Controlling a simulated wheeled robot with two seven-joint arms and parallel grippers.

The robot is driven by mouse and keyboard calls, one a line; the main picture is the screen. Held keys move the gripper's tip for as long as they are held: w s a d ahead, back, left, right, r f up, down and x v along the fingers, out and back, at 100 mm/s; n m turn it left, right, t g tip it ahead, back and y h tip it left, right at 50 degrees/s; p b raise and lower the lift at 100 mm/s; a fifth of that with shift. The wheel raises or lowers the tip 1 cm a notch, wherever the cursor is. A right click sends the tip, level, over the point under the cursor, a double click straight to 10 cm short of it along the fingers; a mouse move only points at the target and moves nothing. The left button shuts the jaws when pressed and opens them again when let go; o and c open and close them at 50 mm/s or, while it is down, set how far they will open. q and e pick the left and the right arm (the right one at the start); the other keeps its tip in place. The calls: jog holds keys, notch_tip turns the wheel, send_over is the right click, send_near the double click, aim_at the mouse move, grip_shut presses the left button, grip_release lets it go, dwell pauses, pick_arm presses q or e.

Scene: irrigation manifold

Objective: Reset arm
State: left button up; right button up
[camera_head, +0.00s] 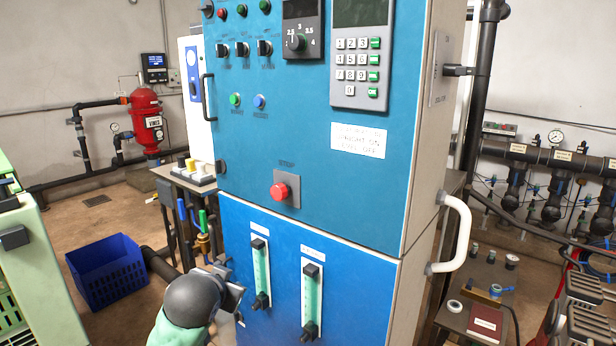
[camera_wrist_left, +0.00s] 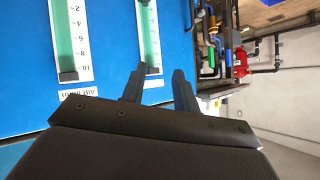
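My left gripper (camera_head: 232,292) is in front of the lower left part of the blue control cabinet (camera_head: 290,120), beside the left flow meter. Its fingers (camera_wrist_left: 160,88) show in the left wrist view, spread apart with nothing between them. The cabinet's lower panel carries a left flow meter (camera_head: 260,268) and a right flow meter (camera_head: 311,295), both upright green tubes. In the left wrist view, one tube's end (camera_wrist_left: 150,69) shows near a fingertip; I cannot tell whether they touch. My right gripper is not in view.
A white handle (camera_head: 460,232) juts from the cabinet's right side. A red button (camera_head: 280,191) and a keypad (camera_head: 361,68) are on its front. A blue crate (camera_head: 107,272) stands on the floor at left. A green machine (camera_head: 40,275) is at the left edge.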

pick_arm(q)
jog(key=s+d+f+n+g+h, duration=0.1)
jog(key=s+f+g, duration=0.2)
jog(key=s+f, duration=0.75)
jog(key=s+d+f+g, duration=0.2)
jog(key=s+f, duration=0.6)
jog(key=f, duration=0.5)
jog(key=s+f+g, duration=0.2)
jog(key=s+f, duration=0.3)
jog(key=s, duration=0.4)
jog(key=s+d+f+n+g, duration=0.1)
jog(key=s+f+g, duration=0.1)
jog(key=s+f, duration=0.4)
jog(key=s, duration=0.3)
jog(key=shift+p, duration=0.4)
jog(key=shift+d, duration=0.1)
jog(key=shift+f, duration=0.1)
